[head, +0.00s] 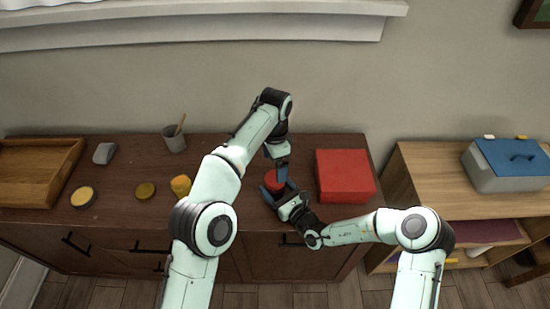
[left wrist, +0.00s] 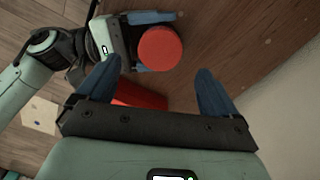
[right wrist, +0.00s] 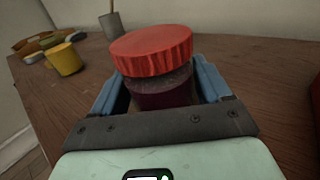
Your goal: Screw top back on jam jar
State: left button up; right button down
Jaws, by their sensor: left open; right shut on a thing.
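The jam jar (right wrist: 160,91) is dark purple and stands upright on the brown cabinet top. Its red ridged top (right wrist: 150,50) rests on the jar's mouth, a little askew in the right wrist view. The top also shows in the head view (head: 274,181) and the left wrist view (left wrist: 160,48). My right gripper (head: 275,190) is shut on the jar's body from the side, below the top. My left gripper (left wrist: 157,85) is open and empty, pointing down above and close to the top. In the head view its fingers (head: 282,174) partly overlap the top.
A red box (head: 345,176) stands right of the jar. A wall stands behind.

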aim_at(275, 187)
pick_arm(q)
jog(key=n, duration=0.6)
jog(key=shift+r+n, duration=0.4)
jog(key=n, duration=0.6)
jog(key=shift+d+r+n, duration=0.1)
jog(key=shift+r+n, duration=0.2)
jog(key=shift+r, duration=0.05)
jog(key=shift+f, duration=4.05)
jog(key=c, duration=1.1)
jog(key=shift+m, duration=0.9)
jog(key=o, duration=1.2)
jog(key=shift+o, duration=0.2)
